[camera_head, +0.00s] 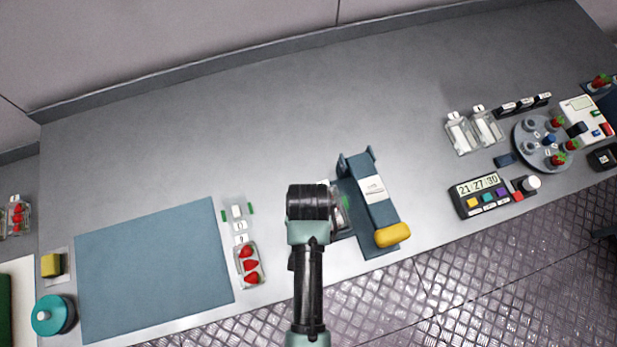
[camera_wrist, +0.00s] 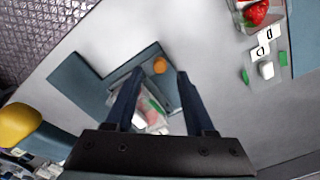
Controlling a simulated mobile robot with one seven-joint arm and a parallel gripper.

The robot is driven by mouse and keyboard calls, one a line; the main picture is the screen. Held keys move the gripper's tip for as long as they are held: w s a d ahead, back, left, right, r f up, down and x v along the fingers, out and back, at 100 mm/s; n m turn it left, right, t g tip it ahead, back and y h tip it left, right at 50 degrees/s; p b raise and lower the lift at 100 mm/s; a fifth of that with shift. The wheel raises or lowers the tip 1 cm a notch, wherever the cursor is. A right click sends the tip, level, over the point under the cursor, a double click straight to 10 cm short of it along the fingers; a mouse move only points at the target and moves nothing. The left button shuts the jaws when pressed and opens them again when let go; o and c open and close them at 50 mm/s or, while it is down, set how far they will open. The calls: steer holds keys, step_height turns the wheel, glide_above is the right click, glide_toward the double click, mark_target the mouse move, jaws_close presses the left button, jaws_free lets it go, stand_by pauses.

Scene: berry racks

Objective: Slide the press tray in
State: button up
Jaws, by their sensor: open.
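The press (camera_head: 376,205) is a blue-grey block with a white label and a yellow handle (camera_head: 392,235), standing right of my gripper in the head view. The handle also shows at the left edge of the wrist view (camera_wrist: 18,125). A blue-grey plate with an orange round knob (camera_wrist: 160,65), seemingly the press tray, lies below my fingers in the wrist view. A clear punnet (camera_wrist: 150,112) with pinkish and green contents sits on it. My gripper (camera_wrist: 159,76) is open, its fingers either side of the knob and punnet. Contact cannot be told. My arm partly hides the tray in the head view.
A punnet of strawberries (camera_head: 249,265) and labelled tags (camera_head: 240,232) lie left of my gripper. A large blue mat (camera_head: 152,268) covers the left. A timer (camera_head: 481,195), round holder (camera_head: 541,142) and empty punnets (camera_head: 460,133) stand right. The back of the table is clear.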

step_height(320, 180, down, 2)
steer(key=shift+s+f, duration=0.1)
steer(key=shift+s, duration=0.05)
steer(key=shift+f, duration=0.55)
jaws_close()
stand_by(1.0)
